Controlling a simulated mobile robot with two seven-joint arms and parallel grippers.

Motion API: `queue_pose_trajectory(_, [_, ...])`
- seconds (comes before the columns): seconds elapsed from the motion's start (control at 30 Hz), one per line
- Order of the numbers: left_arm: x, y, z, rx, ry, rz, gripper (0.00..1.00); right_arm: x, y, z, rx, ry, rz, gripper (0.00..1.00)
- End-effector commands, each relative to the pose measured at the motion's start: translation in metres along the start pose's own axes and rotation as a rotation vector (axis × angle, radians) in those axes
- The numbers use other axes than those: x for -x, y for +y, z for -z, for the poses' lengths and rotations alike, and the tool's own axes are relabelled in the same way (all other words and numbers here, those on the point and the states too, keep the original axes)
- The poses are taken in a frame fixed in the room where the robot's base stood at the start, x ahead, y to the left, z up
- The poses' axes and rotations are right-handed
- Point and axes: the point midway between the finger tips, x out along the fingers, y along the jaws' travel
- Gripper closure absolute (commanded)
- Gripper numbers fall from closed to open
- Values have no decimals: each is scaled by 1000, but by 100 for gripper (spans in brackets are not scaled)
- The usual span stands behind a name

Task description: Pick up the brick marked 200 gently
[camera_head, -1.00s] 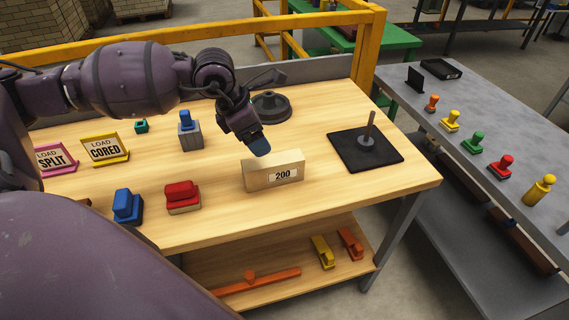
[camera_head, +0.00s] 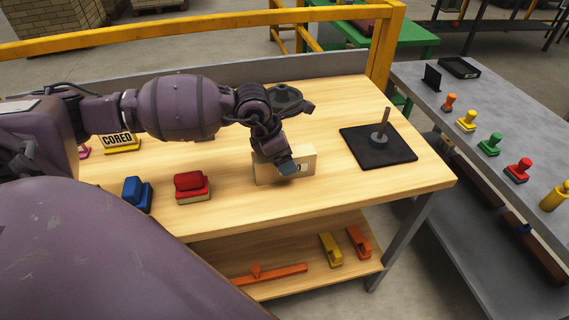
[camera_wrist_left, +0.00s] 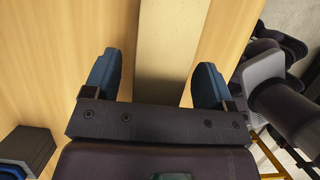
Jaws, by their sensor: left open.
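The brick marked 200 (camera_head: 303,160) stands upright on its long edge on the wooden table (camera_head: 235,205). My left gripper (camera_head: 286,167) is at the brick in the head view and covers most of its label. In the left wrist view the open blue fingers (camera_wrist_left: 155,85) lie one on each side of the pale brick (camera_wrist_left: 172,40), with a gap to each side. I cannot tell how far down the fingers reach. My right gripper is not in view.
A red block (camera_head: 191,187) and a blue block (camera_head: 138,193) sit left of the brick. A black plate with an upright peg (camera_head: 379,148) lies to the right. A yellow rail (camera_head: 200,34) runs behind the table.

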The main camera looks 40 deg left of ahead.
Motion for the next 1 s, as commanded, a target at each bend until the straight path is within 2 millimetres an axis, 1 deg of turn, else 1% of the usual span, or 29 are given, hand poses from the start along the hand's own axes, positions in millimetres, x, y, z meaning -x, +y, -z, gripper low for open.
queue_pose_trajectory(0.07, [-3, 1, 0, -1, -1, -2, 22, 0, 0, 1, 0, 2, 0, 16])
queue_pose_trajectory(0.23, [-3, 1, 0, -1, -1, -3, 22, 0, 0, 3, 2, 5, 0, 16])
queue_pose_trajectory(0.27, [-3, 1, 0, -1, -1, -3, 25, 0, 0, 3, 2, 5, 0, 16])
queue_pose_trajectory(0.5, [-3, 1, 0, -1, -1, -2, 62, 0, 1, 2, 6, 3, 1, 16])
queue_pose_trajectory(0.57, [-3, 1, 0, -1, -1, -2, 71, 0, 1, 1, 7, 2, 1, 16])
queue_pose_trajectory(0.6, [-2, 1, -1, -2, -3, -3, 73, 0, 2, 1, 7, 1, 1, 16])
queue_pose_trajectory(0.87, [0, 1, -2, -2, -3, -4, 73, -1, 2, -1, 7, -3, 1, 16])
queue_pose_trajectory(1.0, [12, 1, -7, -3, -4, -4, 73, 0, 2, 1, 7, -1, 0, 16])
